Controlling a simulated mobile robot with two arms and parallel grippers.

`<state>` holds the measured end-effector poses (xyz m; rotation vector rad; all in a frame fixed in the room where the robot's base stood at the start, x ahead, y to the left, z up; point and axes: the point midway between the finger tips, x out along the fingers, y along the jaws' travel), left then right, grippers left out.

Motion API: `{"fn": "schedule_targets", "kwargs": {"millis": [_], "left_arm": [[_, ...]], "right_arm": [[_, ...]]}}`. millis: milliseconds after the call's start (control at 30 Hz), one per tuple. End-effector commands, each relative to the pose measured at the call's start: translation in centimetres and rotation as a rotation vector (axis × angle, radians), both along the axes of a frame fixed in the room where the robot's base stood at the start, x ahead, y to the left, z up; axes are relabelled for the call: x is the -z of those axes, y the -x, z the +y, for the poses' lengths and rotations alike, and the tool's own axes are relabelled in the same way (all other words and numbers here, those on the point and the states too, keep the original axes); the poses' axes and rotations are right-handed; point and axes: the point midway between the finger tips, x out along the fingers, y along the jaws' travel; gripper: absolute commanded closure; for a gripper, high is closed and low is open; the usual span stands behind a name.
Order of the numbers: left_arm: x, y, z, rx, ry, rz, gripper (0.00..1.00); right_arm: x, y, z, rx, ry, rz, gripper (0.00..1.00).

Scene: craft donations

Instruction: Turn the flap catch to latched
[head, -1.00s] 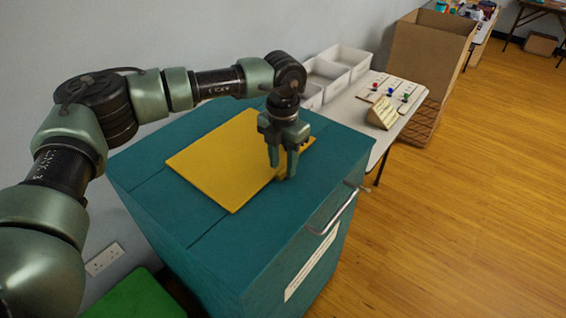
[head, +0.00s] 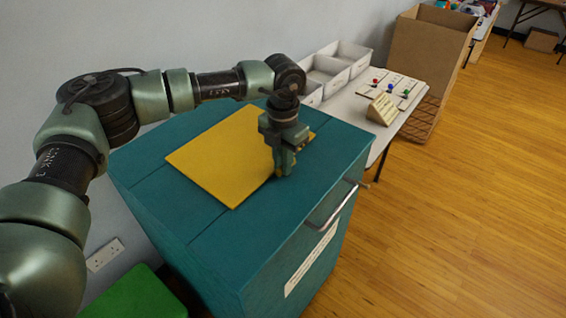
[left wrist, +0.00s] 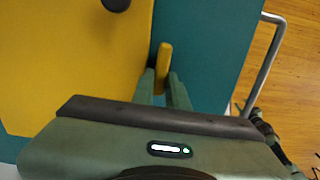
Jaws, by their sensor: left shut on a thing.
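The yellow flap (head: 215,160) lies flat on top of the teal cabinet (head: 180,215); it also shows in the left wrist view (left wrist: 80,75). The flap catch, a small yellow bar (left wrist: 164,60), sits beside the flap's edge on the teal top. In the left wrist view it runs nearly along that edge, slightly tilted. My left gripper (head: 284,172) points down at the flap's near right edge and is shut on the catch, with its fingers (left wrist: 162,88) on either side of the bar's near end. The gripper mostly hides the catch in the head view. My right gripper is not in view.
A metal bar handle (head: 333,208) sticks out from the cabinet's front. A dark knob (left wrist: 117,4) stands on the flap. Behind are white bins (head: 345,60), a table with a small board (head: 400,88), and a cardboard box (head: 425,55). The floor at right is clear.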

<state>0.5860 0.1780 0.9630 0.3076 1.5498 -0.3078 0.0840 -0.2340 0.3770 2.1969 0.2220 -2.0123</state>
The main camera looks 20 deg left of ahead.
Motion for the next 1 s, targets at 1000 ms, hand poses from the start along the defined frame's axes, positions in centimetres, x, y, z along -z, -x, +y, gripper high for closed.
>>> {"fn": "schedule_targets", "kwargs": {"millis": [1000], "left_arm": [[0.0, -0.8, 0.7, 0.871, 0.0, -0.003, 1.0]], "right_arm": [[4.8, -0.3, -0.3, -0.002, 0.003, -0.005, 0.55]]}}
